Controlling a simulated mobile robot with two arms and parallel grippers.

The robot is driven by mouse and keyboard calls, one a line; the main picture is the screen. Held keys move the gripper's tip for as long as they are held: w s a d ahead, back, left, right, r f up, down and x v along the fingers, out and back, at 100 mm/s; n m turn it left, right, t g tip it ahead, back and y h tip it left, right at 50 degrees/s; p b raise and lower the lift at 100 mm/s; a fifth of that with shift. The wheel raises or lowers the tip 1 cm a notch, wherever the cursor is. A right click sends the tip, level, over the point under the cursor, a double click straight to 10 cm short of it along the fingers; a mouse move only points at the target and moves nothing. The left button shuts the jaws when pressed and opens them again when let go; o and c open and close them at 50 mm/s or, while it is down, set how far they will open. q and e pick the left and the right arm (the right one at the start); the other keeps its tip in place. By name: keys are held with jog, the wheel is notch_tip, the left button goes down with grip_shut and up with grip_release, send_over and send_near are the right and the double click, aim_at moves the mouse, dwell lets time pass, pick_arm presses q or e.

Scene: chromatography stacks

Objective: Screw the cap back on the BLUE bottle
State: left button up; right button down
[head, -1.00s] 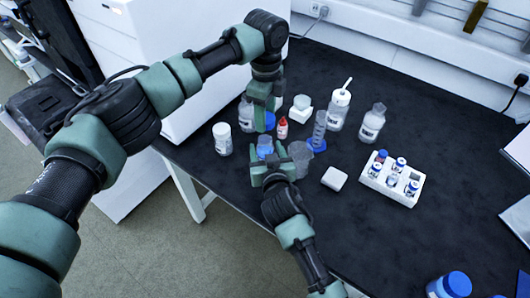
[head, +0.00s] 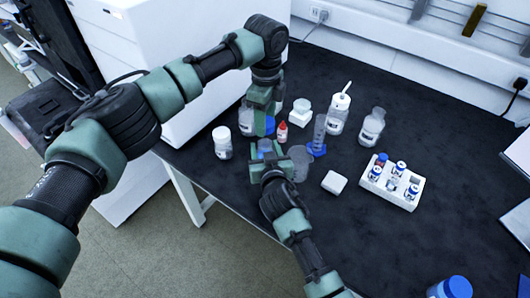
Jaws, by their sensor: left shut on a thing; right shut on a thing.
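My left gripper (head: 263,112) points down and is shut on the blue cap (head: 270,124), whose blue side shows at the fingertips. Just below it in the picture, my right gripper (head: 266,157) is shut on the blue bottle (head: 264,145). Only the bluish upper part of this bottle shows above the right fingers, and the rest is hidden. The cap appears over the bottle, with a small gap between them in the picture. I cannot tell whether they are lined up in depth.
Close by stand a white-capped jar (head: 222,142), a red-tipped dropper bottle (head: 282,132), a cylinder with a blue base (head: 318,140) and a clear beaker (head: 300,160). A wash bottle (head: 338,112) and a vial rack (head: 405,198) stand further right.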

pick_arm(q)
send_over(265, 141)
jog(key=s, duration=0.2)
jog(key=shift+w+f, duration=0.15)
jog(key=shift+f, duration=1.1)
jog(key=shift+w+f, duration=0.1)
jog(key=shift+f, duration=1.1)
jog(key=shift+f, duration=0.9)
jog(key=shift+f, duration=0.1)
jog(key=shift+s+f, duration=0.1)
jog(key=shift+f, duration=0.2)
jog(key=shift+s+a+f, duration=0.1)
jog(key=shift+f, duration=0.25)
jog(key=o, duration=1.3)
jog(key=shift+f, duration=0.1)
jog(key=shift+w+r, duration=0.2)
jog(key=shift+r, duration=2.25)
jog(key=shift+c, duration=0.4)
